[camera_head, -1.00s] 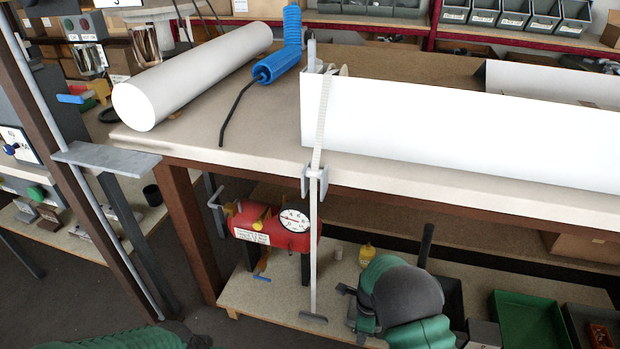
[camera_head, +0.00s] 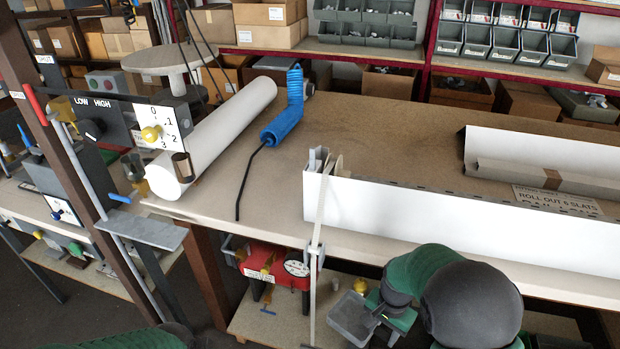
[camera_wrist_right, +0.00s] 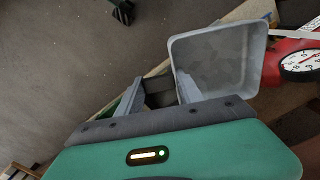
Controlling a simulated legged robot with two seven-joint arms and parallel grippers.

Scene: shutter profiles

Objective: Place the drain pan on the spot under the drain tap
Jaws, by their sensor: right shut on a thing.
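The drain pan is a small grey open tray (camera_head: 352,318). My right gripper (camera_head: 371,310) is shut on its edge, in front of the lower shelf. In the right wrist view the pan (camera_wrist_right: 222,58) is tilted, with its open inside showing empty; one finger of the gripper (camera_wrist_right: 160,88) overlaps its near edge. A red tank (camera_head: 272,268) with a white dial stands on the lower shelf, left of the pan. It has yellow fittings; I cannot tell which part is the drain tap. A small blue piece (camera_head: 268,311) lies below it. My left gripper is out of view.
The bench (camera_head: 400,150) stands above the lower shelf (camera_head: 250,322). A pale upright strip (camera_head: 314,300) hangs between tank and pan. A bench leg (camera_head: 210,275) stands left of the tank. A yellow bottle (camera_head: 361,285) is behind the pan.

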